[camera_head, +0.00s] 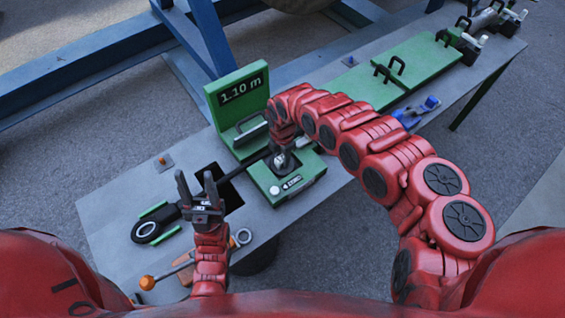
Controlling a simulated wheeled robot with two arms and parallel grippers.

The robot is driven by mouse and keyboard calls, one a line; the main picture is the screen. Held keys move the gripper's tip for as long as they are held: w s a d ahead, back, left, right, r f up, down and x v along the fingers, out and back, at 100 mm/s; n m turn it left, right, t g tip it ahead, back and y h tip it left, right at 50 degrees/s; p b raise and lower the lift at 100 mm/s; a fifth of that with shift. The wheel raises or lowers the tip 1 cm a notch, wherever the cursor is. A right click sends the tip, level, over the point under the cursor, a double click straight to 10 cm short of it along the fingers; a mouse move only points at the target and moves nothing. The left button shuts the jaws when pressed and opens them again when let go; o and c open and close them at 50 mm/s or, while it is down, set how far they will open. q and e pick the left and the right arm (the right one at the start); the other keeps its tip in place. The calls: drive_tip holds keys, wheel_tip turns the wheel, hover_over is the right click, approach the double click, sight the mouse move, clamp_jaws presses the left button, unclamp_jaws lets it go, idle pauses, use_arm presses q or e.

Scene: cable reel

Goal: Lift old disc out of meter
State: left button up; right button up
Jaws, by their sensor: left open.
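The meter is a green box (309,178) with a raised green panel behind it whose display (242,90) reads "1.10 m". My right gripper (283,163) points down onto the top of the box. Its fingers are small and dark there, so I cannot tell whether they are open or shut, or whether they touch a disc. No disc can be made out in the meter; the gripper covers that spot. My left gripper (198,188) is open with its fingers pointing up, left of the meter, in front of a dark square opening in the bench.
The grey bench (110,205) carries a black tool with a white ring (146,230) between green strips, an orange-ended rod (147,283) and a metal ring (242,236). A green plate with black handles (390,70) and a blue clamp (417,112) lie right. Blue frame beams stand behind.

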clamp_jaws()
drive_tip(key=shift+r, duration=0.1)
